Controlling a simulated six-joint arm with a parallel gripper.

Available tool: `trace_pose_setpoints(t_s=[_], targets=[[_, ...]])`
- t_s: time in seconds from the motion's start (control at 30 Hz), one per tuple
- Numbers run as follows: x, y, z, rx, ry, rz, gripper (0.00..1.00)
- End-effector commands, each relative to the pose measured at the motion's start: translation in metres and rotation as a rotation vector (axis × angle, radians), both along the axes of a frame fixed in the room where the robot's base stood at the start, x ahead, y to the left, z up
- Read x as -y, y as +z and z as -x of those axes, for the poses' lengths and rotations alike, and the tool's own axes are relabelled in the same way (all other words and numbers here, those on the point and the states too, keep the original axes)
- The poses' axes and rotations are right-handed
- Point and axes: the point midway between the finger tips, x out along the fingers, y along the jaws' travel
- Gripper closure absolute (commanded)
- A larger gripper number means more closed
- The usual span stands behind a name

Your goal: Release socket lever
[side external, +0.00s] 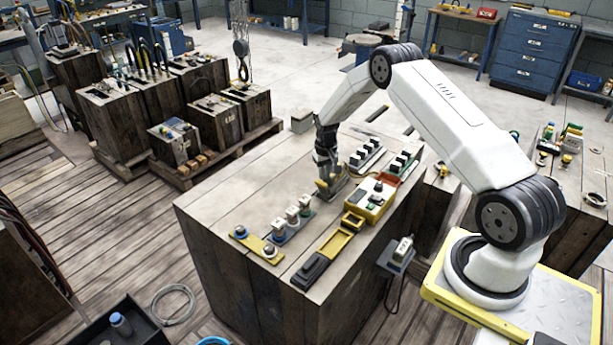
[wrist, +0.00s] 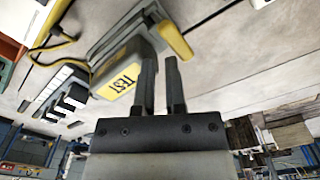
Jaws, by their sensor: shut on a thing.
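My gripper (side external: 326,178) is at a grey socket housing on the bench top, low over the surface. In the wrist view the housing (wrist: 128,55) carries a yellow TEST label (wrist: 120,84), and a yellow lever (wrist: 176,41) shows at its end. My gripper (wrist: 160,58) has its two fingers close together at the lever, shut on it; the exact contact is partly hidden. A yellow cable (wrist: 52,45) runs near the housing.
A yellow box (side external: 372,203), a row of capped connectors (side external: 291,214) and a yellow strip (side external: 256,244) lie on the wooden bench (side external: 225,205). A black block (side external: 312,268) is near its front edge. Bare bench top lies left of my gripper.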

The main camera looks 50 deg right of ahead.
Motion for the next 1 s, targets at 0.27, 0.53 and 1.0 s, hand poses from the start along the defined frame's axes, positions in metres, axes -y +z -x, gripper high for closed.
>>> trace_pose_setpoints(t_s=[0.27, 0.53, 1.0], targets=[[-0.008, -0.01, 0.007, -0.022, 0.001, -0.015, 1.0], [-0.013, -0.012, 0.006, -0.022, 0.002, -0.015, 1.0], [-0.02, -0.014, 0.006, -0.018, 0.002, -0.014, 1.0]])
